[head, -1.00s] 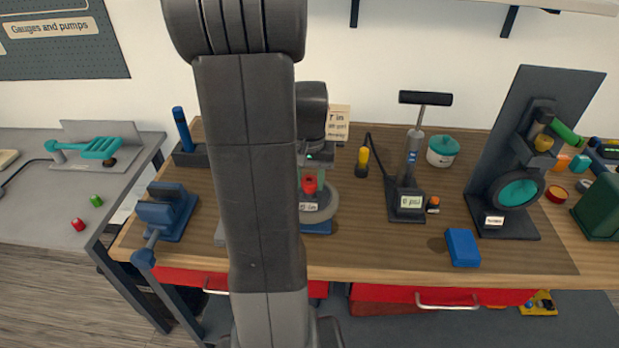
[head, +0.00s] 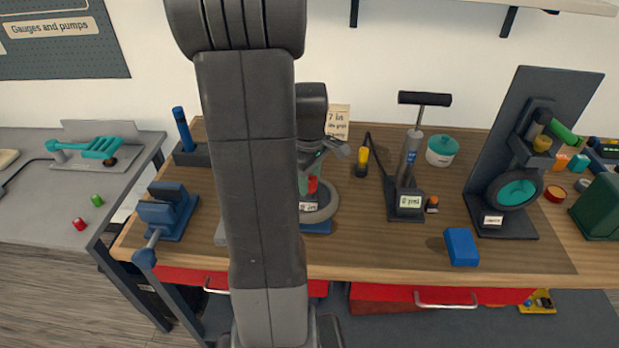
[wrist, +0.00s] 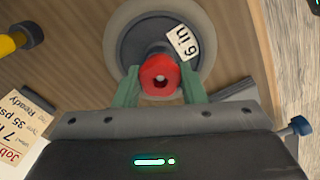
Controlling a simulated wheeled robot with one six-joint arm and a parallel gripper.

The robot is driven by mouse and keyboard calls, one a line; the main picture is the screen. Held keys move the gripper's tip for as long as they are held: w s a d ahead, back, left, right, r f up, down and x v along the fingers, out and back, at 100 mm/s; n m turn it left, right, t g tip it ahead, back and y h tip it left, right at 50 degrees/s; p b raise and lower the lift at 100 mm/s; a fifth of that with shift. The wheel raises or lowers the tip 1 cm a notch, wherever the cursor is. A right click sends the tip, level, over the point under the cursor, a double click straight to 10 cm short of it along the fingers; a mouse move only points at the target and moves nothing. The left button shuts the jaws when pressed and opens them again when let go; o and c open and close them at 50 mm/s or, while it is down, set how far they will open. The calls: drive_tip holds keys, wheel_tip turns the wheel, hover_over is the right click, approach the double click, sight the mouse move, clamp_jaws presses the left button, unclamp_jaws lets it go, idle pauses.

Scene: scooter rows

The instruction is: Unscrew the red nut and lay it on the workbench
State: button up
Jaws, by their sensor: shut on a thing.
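The red nut (wrist: 160,74) sits at the centre of a small wheel with a dark hub and grey tyre (wrist: 117,33). In the head view the nut (head: 312,184) shows as a small red patch, partly covered by my gripper (head: 314,172). My gripper's green fingers (wrist: 160,82) are on both sides of the nut and shut on it. A dark shaft shows behind the nut, toward the hub; whether thread still engages cannot be told. The wooden workbench (head: 390,245) lies under the wheel. My arm hides part of the bench left of the wheel.
A blue vise (head: 165,212) stands at the left. Right of the wheel are a yellow-handled tool (head: 362,158), a pump (head: 408,178), a blue block (head: 461,246) and a wheel stand (head: 508,195). Bare wood lies in front of the pump.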

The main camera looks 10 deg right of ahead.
drive_tip(key=n, duration=0.4)
drive_tip(key=o, duration=1)
drive_tip(key=shift+o, duration=0.2)
drive_tip(key=shift+r, duration=0.1)
wheel_tip(320, 180, up, 14)
drive_tip(key=shift+f, duration=0.2)
drive_tip(key=m+p, duration=0.4)
drive_tip(key=m, duration=1.7)
drive_tip(key=shift+m, duration=0.3)
